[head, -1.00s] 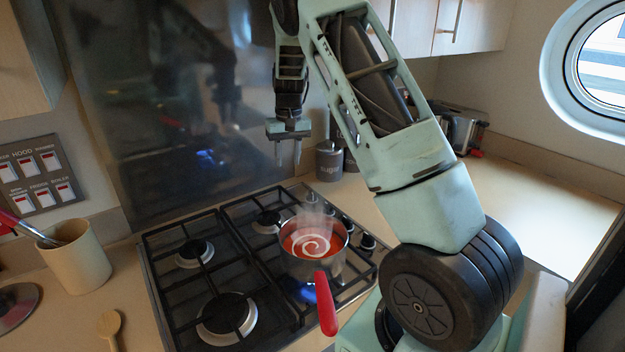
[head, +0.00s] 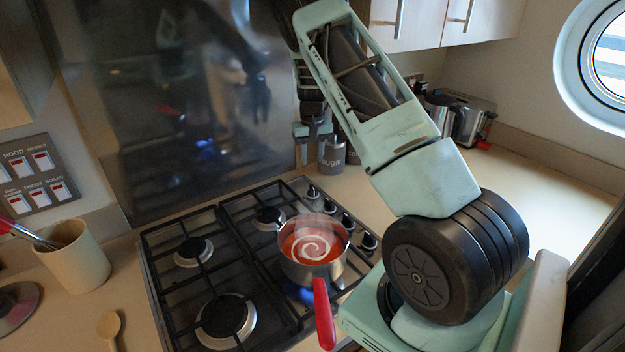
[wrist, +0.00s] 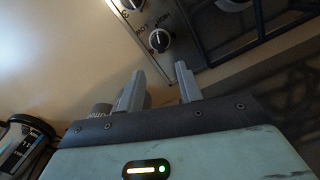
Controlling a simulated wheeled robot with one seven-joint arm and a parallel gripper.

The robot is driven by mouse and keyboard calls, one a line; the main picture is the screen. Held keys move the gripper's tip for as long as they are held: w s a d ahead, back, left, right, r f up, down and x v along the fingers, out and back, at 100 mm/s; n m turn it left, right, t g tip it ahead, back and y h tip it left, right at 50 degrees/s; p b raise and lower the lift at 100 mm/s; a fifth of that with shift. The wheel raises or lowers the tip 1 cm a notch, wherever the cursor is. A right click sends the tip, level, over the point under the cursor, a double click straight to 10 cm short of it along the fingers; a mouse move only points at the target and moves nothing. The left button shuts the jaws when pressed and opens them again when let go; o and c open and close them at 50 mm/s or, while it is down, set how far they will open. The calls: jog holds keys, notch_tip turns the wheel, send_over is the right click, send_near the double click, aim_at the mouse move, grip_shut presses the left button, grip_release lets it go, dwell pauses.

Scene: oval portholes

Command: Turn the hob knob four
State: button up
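The hob knobs stand in a row along the right edge of the hob. In the head view a far knob (head: 312,192), two middle knobs and a near knob (head: 369,241) show; I cannot tell which is number four. My gripper (head: 307,160) hangs above the counter just beyond the far knob, with its fingers apart and nothing between them. In the wrist view the gripper (wrist: 159,70) is open, and one black knob with a white pointer mark (wrist: 160,40) lies ahead of the fingers, apart from them.
A pan of red soup (head: 314,245) steams over a blue flame, its red handle (head: 324,314) pointing to the front. A toaster (head: 462,118) is at the back right. The right counter is mostly clear.

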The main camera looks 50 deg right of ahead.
aim_at(312, 186)
notch_tip(312, 186, down, 11)
jog(key=p, duration=0.3)
jog(key=shift+r, duration=0.2)
